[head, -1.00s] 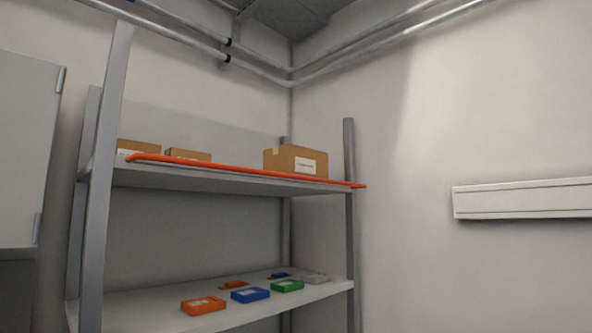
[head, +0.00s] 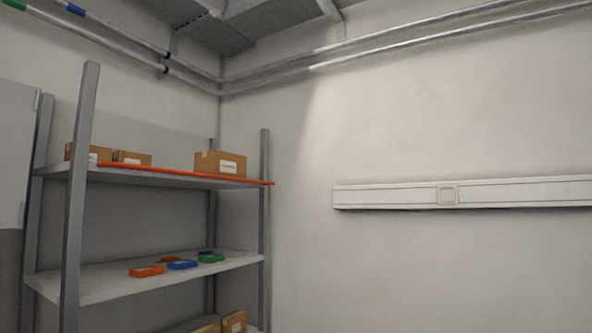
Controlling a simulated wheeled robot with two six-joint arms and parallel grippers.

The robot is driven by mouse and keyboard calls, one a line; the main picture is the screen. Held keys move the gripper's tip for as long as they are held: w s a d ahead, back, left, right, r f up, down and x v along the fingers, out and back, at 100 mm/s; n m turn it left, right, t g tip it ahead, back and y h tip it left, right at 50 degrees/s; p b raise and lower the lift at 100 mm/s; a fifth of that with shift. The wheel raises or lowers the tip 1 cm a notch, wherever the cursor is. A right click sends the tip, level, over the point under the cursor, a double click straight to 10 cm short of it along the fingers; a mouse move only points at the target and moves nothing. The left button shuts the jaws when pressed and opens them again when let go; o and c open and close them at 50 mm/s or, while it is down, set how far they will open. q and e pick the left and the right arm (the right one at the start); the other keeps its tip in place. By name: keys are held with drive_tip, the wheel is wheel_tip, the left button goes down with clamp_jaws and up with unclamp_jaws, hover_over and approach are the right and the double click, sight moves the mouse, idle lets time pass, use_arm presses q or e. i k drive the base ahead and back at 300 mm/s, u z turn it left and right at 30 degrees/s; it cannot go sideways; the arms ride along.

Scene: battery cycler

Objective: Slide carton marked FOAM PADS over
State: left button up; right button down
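A brown carton (head: 220,164) with a white label sits at the right end of the upper shelf. Two smaller cartons, a left one (head: 88,153) and a middle one (head: 132,158), stand at the left of the same shelf. The print on the labels is too small to read, so I cannot tell which carton is marked FOAM PADS. Neither of my grippers shows in the head view.
The grey rack's upper shelf has an orange strip (head: 185,174) along its front edge. The lower shelf (head: 105,283) holds several orange, blue and green flat items. Cartons (head: 233,322) show at the bottom. A white wall trunking (head: 400,196) runs at right.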

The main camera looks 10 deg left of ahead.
sight(216, 162)
drive_tip(key=z, duration=0.6)
drive_tip(key=i, duration=1.45)
drive_tip(key=u, duration=0.95)
drive_tip(key=i, duration=0.65)
drive_tip(key=u, duration=0.75)
